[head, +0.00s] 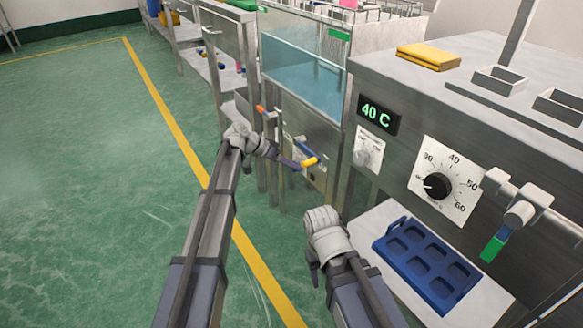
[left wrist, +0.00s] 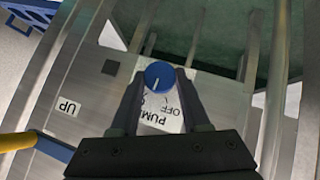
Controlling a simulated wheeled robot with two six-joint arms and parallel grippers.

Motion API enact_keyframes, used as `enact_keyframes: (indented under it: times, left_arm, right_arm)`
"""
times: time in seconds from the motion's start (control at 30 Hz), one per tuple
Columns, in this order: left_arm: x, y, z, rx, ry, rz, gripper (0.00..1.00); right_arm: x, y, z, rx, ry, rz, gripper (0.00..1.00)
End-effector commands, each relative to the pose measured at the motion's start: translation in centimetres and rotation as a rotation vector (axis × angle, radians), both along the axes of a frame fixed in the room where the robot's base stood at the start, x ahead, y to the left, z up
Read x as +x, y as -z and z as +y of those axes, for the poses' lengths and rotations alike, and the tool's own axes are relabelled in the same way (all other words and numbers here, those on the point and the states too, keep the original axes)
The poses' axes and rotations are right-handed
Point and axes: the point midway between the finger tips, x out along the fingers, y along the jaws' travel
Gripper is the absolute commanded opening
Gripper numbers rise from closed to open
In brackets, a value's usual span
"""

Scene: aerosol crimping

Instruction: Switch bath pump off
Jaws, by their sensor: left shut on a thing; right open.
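In the left wrist view the pump knob (left wrist: 159,75) is a round blue knob with a white pointer line. It sits between the fingertips of my left gripper (left wrist: 158,82), which is shut on it. The white pump label (left wrist: 172,112) beneath it reads PUMP and OFF, partly covered by the fingers. I cannot tell for sure which mark the pointer faces. In the head view my left gripper (head: 290,163) is at the steel panel below the water bath (head: 300,75), and the knob is not clearly seen there. My right gripper (head: 314,277) is open and empty, low beside the blue tray.
A yellow-ended lever (head: 309,162) is close to my left gripper. Green floor at left is clear.

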Motion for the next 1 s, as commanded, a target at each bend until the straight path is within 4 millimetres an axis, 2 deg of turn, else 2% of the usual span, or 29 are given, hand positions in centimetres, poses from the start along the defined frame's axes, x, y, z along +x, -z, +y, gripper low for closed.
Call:
enact_keyframes:
  times: [0.03, 0.6, 1.0]
  left_arm:
    - [0.4, 0.5, 0.2, -0.022, 0.001, 0.039, 0.0]
    - [0.5, 0.9, 0.4, -0.282, 0.003, 0.4, 0.0]
    - [0.4, 0.6, 0.4, -0.351, 0.002, 0.498, 0.0]
  right_arm:
    - [0.0, 0.7, 0.0, 0.0, 0.0, 0.0, 0.5]
    - [0.0, 5.1, 0.0, 0.001, 0.0, -0.002, 0.5]
    - [0.0, 6.3, 0.0, 0.001, 0.0, -0.002, 0.5]
